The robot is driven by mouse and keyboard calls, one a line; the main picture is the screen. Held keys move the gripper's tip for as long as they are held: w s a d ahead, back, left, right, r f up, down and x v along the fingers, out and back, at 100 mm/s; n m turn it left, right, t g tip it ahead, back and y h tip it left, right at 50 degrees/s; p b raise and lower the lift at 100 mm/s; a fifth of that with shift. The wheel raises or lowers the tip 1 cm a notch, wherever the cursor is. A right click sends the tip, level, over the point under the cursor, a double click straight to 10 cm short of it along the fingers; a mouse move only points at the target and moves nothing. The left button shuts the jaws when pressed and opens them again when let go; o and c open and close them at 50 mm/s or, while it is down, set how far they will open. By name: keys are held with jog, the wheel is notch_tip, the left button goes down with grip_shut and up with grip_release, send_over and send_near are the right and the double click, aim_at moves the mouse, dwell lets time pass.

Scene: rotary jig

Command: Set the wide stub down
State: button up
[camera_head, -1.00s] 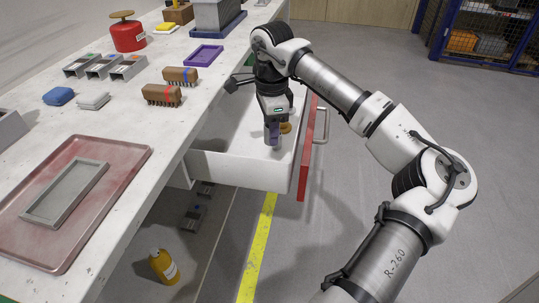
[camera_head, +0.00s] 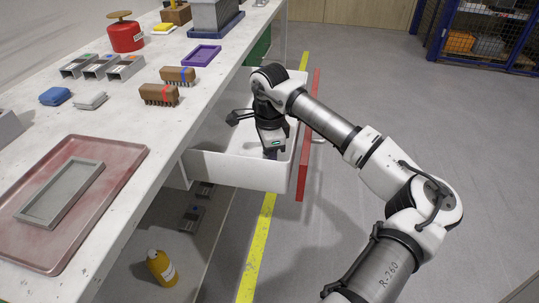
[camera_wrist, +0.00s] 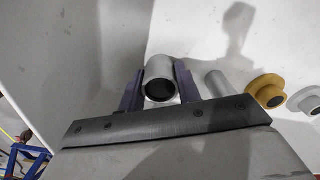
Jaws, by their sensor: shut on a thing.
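The wide stub (camera_wrist: 158,74), a grey cylinder with a dark round end, sits between the two fingers of my gripper (camera_wrist: 158,90) in the wrist view. The fingers are shut on it from both sides. In the head view my gripper (camera_head: 271,152) is down inside the open white drawer (camera_head: 235,171), and the drawer's near wall and my wrist hide the stub. I cannot tell whether the stub touches the drawer floor.
In the wrist view a thinner grey cylinder (camera_wrist: 216,83) lies just right of the fingers, with a brass flanged piece (camera_wrist: 267,89) and another flanged piece (camera_wrist: 306,101) further right. The drawer's red front (camera_head: 308,150) and the workbench (camera_head: 130,115) flank my arm.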

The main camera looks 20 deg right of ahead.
jog(key=o, duration=1)
jog(key=shift+f, duration=0.1)
jog(key=shift+c, duration=0.2)
notch_tip(320, 180, up, 12)
jog(key=p, duration=0.1)
jog(key=shift+r, duration=0.2)
